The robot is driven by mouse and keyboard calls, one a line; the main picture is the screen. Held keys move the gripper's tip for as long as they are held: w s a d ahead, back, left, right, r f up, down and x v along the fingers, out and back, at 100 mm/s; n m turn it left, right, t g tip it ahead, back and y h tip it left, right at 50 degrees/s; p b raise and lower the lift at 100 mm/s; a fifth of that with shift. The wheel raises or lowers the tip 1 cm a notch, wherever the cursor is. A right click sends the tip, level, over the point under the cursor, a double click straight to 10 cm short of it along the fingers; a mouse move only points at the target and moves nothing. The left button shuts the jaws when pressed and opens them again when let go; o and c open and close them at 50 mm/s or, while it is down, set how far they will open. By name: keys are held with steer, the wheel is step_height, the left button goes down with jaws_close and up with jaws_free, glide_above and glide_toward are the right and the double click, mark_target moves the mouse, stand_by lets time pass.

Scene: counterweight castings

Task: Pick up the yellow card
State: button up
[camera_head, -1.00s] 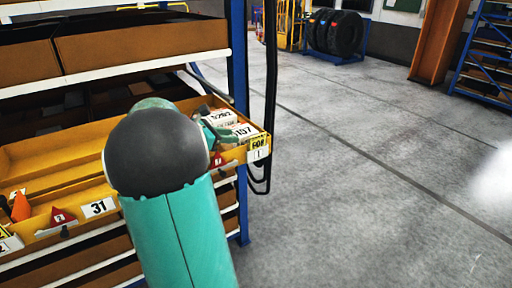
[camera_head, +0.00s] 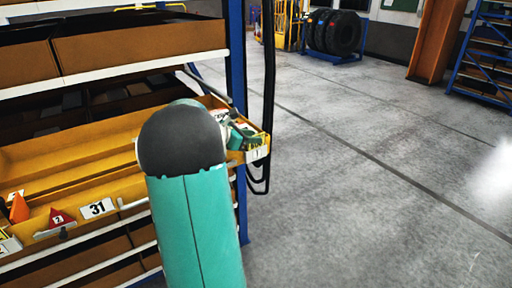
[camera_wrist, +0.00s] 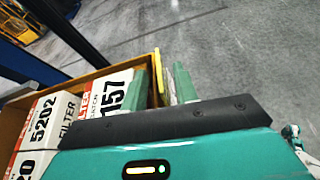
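The yellow card (camera_head: 257,141) is at the right front end of the yellow-orange tray (camera_head: 97,190), just above a small white label. My arm and gripper (camera_head: 238,133) partly hide that corner in the head view. In the wrist view my gripper (camera_wrist: 161,84) has its two green fingers apart, one on each side of the tray's end. A thin yellow edge (camera_wrist: 159,70) stands between the fingers; it looks like the card seen edge-on. Whether the fingers touch it is unclear.
White filter boxes (camera_wrist: 44,118), marked 5202 and 157, stand in the tray close to the left finger. A blue rack post (camera_head: 237,60) and a dark hanging cable (camera_head: 269,90) are close behind. The floor to the right is clear.

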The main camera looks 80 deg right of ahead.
jaws_close()
steer(key=shift+r, duration=0.1)
steer(key=shift+r, duration=0.25)
step_height(320, 180, up, 6)
steer(key=w+a, duration=0.2)
steer(key=a, duration=1.2)
steer(key=shift+a+r, duration=0.15)
